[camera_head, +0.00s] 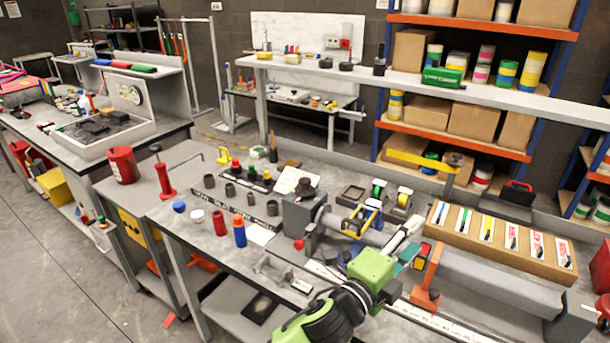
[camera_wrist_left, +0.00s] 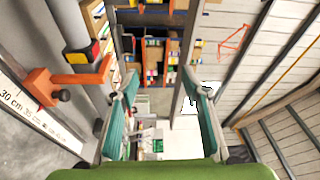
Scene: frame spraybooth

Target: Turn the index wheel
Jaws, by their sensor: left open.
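My left gripper (camera_head: 408,248) has a bright green body and is over the front of the middle workbench, beside the grey tube. In the left wrist view its two teal-padded fingers (camera_wrist_left: 162,108) are spread wide, with only distant background between them. A grey head block (camera_head: 299,214) holds the left end of the tube (camera_head: 375,237). A dark round part (camera_head: 305,187) sits on top of the block, and a red ball knob (camera_head: 299,244) is low in front. I cannot tell for certain which part is the index wheel. My left gripper stands apart from the block, to its right.
An orange bracket (camera_head: 428,282) stands close right of my gripper; it also shows in the left wrist view (camera_wrist_left: 68,80) by a ruler (camera_wrist_left: 40,112). A cardboard tray (camera_head: 500,262) of cards lies right. Red and blue bottles (camera_head: 239,231) stand left.

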